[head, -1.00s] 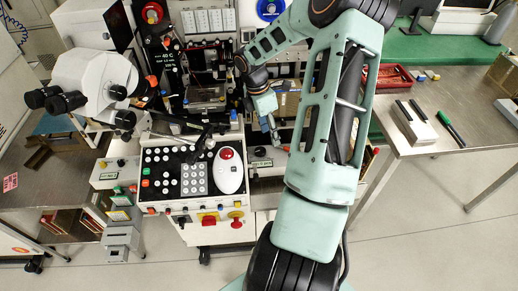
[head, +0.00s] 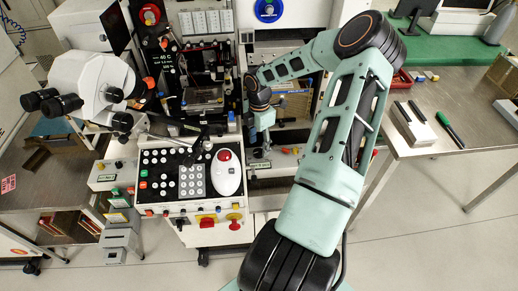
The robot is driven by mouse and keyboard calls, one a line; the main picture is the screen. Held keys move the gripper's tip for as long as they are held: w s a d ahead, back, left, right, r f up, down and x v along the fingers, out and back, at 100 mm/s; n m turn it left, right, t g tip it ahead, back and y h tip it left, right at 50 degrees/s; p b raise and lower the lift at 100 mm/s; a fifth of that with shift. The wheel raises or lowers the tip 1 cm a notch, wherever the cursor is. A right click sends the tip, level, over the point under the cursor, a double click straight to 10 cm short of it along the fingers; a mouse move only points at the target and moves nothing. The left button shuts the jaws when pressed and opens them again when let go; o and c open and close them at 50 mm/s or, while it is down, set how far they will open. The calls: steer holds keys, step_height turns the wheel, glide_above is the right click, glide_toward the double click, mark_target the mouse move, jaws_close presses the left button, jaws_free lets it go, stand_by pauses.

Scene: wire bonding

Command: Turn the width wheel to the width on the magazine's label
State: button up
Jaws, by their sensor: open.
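My gripper (head: 262,152) points down in front of the loader bay, right of the control panel. It is small in the head view and partly covered by its own wrist, so I cannot tell whether it touches anything. A tan, finned block that looks like the magazine (head: 295,101) stands in the bay behind my arm, partly covered. No readable width label shows on it. I cannot make out the width wheel for certain; small knobs and a labelled strip (head: 259,165) lie just below my gripper.
The control panel (head: 158,198) with buttons and a white mouse-like device (head: 226,172) is left of my gripper. A microscope (head: 95,85) stands at the left. The floor in front is clear.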

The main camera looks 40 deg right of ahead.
mark_target(259, 152)
steer(key=shift+f, duration=1.65)
steer(key=shift+c, duration=0.5)
steer(key=c, duration=1.1)
